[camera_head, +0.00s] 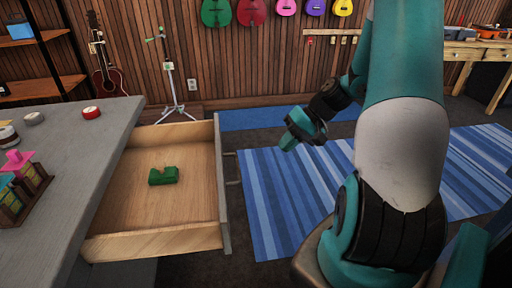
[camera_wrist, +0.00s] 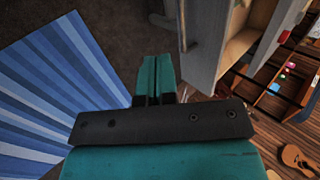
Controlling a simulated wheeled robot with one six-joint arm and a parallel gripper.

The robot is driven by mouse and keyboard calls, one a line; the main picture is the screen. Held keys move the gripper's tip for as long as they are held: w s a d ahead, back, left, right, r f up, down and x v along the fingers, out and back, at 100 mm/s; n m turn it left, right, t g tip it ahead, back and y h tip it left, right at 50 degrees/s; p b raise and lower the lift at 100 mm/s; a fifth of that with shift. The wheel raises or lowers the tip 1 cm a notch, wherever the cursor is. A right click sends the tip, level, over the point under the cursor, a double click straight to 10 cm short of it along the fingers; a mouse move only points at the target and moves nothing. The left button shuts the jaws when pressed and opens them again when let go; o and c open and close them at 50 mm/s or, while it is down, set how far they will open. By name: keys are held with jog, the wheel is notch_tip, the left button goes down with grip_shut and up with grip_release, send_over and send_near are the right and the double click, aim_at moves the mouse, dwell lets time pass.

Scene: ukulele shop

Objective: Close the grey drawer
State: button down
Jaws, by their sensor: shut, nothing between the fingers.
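The grey drawer (camera_head: 219,185) stands pulled open from the grey counter, its wooden inside showing. A green block-like object (camera_head: 163,176) lies on the drawer's floor. A handle (camera_head: 232,168) sticks out from the drawer's front face. My gripper (camera_head: 287,143) is to the right of the drawer front, apart from it, with nothing in it. In the wrist view my gripper (camera_wrist: 154,75) has its fingers together, and the drawer's grey front (camera_wrist: 215,45) shows to the right of them with the handle (camera_wrist: 184,25).
The grey counter (camera_head: 75,140) holds a red roll (camera_head: 91,113) and a small rack of colourful pieces (camera_head: 20,185). A blue striped rug (camera_head: 275,200) covers the floor on the right. A metal stand (camera_head: 172,85) and a guitar (camera_head: 109,80) stand behind the drawer.

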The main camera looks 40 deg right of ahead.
jog(key=a+r+b+x, duration=0.1)
jog(key=b+x, duration=0.1)
jog(key=x, duration=1.1)
jog(key=shift+w+a+r, duration=0.35)
jog(key=shift+w+a, duration=0.05)
jog(key=shift+w, duration=0.1)
